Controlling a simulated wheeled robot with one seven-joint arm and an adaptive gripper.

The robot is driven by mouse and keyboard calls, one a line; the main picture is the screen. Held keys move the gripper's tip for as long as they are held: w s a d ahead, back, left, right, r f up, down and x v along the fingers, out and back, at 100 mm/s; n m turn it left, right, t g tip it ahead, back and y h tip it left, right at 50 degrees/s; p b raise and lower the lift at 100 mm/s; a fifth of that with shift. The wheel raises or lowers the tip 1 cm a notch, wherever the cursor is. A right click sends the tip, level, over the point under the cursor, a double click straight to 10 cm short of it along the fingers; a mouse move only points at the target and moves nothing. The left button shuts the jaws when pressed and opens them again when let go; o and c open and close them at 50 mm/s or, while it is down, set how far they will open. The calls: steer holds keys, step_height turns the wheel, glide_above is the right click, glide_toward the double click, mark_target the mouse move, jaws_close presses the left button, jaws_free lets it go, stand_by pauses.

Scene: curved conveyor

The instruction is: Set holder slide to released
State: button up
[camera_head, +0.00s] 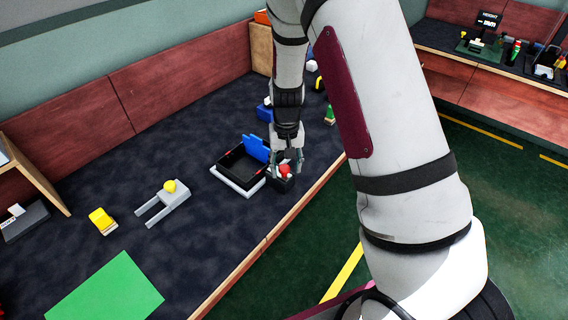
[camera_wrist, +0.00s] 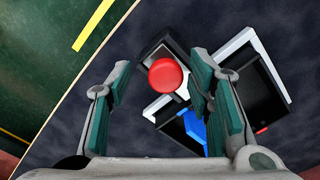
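A red round knob (camera_head: 285,170) sits on a small black block (camera_head: 281,186) near the table's front edge. In the wrist view the red knob (camera_wrist: 165,75) shows between the fingers, on the black block (camera_wrist: 152,48). I cannot tell for sure whether this is the holder slide. My gripper (camera_head: 287,163) points down at the knob, with its fingers spread apart on either side; it also shows in the wrist view (camera_wrist: 162,66). The fingers look clear of the knob. Contact is hard to judge in the head view.
Left of the block, a black tray (camera_head: 236,166) with a white base holds an upright blue part (camera_head: 256,148). A grey fork-shaped piece (camera_head: 163,202), a yellow block (camera_head: 102,220) and a green mat (camera_head: 106,292) lie further left. Dark table surface is free between them.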

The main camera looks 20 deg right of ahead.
mark_target(286, 168)
steer(key=shift+w, duration=0.1)
steer(key=shift+r, duration=0.3)
step_height(286, 168, up, 11)
steer(key=shift+r, duration=0.2)
stand_by(0.5)
steer(key=s+a+r+n+t, duration=0.2)
steer(key=s+r, duration=1.2)
steer(key=r, duration=0.2)
steer(key=s+r+n+t+p, duration=0.1)
steer(key=s+r+t, duration=0.1)
steer(key=s, duration=1.2)
steer(key=shift+s+r, duration=0.2)
steer(key=shift+r, duration=0.25)
